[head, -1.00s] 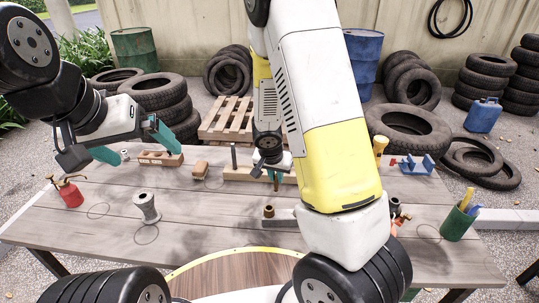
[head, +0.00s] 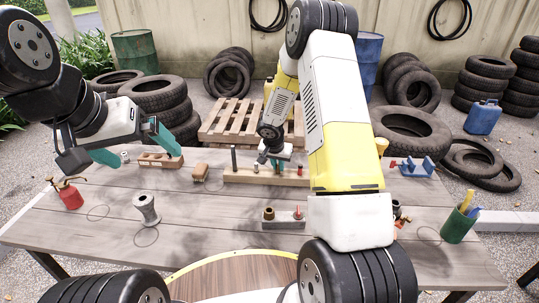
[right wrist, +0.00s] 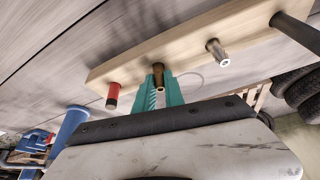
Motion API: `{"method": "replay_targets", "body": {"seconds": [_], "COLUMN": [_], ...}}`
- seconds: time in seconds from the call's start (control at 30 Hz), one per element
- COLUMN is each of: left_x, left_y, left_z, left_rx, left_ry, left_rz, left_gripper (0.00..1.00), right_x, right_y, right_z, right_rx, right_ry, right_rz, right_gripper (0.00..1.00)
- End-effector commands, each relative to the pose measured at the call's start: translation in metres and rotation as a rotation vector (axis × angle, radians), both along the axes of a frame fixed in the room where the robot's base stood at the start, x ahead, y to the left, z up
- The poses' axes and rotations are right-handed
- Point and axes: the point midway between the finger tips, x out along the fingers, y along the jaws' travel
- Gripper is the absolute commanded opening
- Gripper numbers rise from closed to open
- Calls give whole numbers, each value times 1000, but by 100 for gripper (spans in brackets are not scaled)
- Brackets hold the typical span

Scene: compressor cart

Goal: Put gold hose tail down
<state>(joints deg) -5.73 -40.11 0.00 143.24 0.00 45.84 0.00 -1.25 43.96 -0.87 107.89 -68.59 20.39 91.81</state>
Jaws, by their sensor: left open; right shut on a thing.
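My right gripper (head: 277,166) is over the long wooden rack (head: 236,177) at the back middle of the table. In the right wrist view its teal fingers (right wrist: 160,90) are shut on the gold hose tail (right wrist: 158,70), which stands in front of the rack's pale face (right wrist: 190,42). I cannot tell whether its lower end touches the rack. The hose tail is too small to make out in the head view. My left gripper (head: 135,147) is open and empty above the table's back left.
The rack also holds a red-topped piece (right wrist: 113,95), a silver fitting (right wrist: 217,52) and a dark rod (head: 234,159). A grey block (head: 284,223) with a brass fitting (head: 268,213) sits in front. A grey spool (head: 147,210) and red oil can (head: 70,195) stand left.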

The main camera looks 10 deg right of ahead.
Motion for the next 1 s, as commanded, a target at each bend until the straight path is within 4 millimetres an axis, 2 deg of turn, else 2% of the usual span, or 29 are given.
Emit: {"method": "replay_targets", "body": {"seconds": [0.37,0.4,0.5,0.83,1.0], "left_x": [0,0,0,0,0], "left_y": [0,0,0,0,0], "left_z": [0,0,0,0,0], "left_rx": [0,0,0,0,0], "left_ry": [0,0,0,0,0], "left_rz": [0,0,0,0,0], "left_gripper": [100,100,100,100,100], "right_x": [0,0,0,0,-4], "right_y": [1,1,1,0,3], "right_z": [-5,-5,-5,-3,15], "right_rx": [0,1,1,1,1], "right_ry": [-1,-2,-2,-2,-5], "right_rz": [0,1,0,-1,-1], "right_gripper": [0,18,36,36,36]}}
